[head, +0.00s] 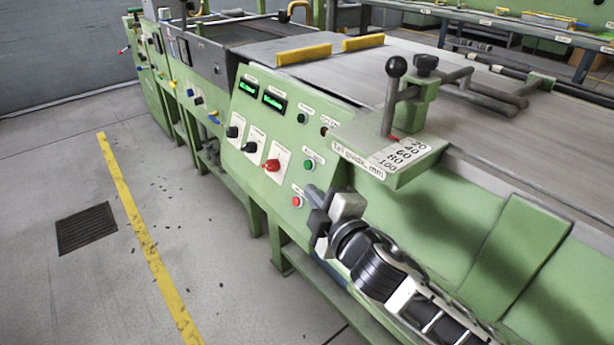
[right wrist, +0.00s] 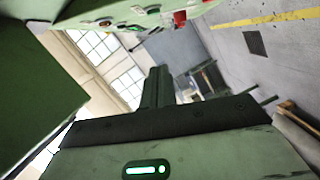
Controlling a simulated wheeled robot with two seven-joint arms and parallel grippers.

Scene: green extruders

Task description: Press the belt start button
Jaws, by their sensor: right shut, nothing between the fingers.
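The green control panel (head: 266,140) faces the aisle on the machine's front. A green push button (head: 308,164) sits at its right side, with a red push button (head: 297,202) below it. Their labels are too small to read, so I cannot tell by text which one is belt start. My right gripper (head: 316,200) is shut and empty, just right of the red button and below the green one. I cannot tell whether it touches the panel. In the right wrist view the shut fingers (right wrist: 157,88) show with nothing between them; panel controls lie along the top edge. My left gripper is out of view.
A red knob (head: 271,165) and black knobs (head: 232,131) sit left of the buttons, below two lit displays (head: 260,94). The tail guide box (head: 385,150) with its upright lever (head: 393,95) juts out above my right gripper. The floor (head: 100,170) at left is clear.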

